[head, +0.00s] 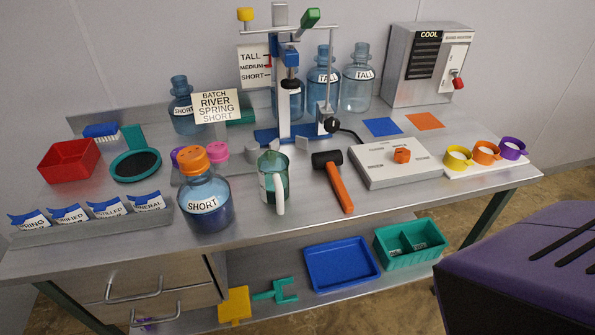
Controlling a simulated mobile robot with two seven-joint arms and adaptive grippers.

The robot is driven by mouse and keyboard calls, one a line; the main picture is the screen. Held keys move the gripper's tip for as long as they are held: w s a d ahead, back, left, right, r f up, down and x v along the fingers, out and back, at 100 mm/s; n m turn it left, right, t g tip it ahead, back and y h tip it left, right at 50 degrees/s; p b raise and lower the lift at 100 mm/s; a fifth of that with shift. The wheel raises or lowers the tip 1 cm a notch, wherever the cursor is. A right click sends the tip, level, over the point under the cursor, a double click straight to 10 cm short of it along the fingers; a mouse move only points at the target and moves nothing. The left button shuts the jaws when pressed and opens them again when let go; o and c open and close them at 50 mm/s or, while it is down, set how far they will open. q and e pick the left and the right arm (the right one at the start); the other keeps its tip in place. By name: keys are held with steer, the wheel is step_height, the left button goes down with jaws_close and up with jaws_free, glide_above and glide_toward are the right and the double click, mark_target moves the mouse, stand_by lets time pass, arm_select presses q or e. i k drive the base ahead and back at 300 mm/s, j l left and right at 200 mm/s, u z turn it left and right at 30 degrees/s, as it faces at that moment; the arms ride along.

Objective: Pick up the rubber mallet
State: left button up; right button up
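The rubber mallet (340,188) lies on the metal bench near the middle of its front half. Its black head (327,158) points toward the back and its orange handle runs toward the front edge, slightly to the right. Nothing covers it. Neither of my grippers is in view.
A clear green-tinted jug with a white handle (272,181) stands just left of the mallet. A light box with an orange knob (385,168) sits close on its right. Behind is a blue press stand (290,131). A large bottle marked SHORT (205,205) stands further left.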

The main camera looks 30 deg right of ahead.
mark_target(329, 160)
steer(key=z, duration=1.15)
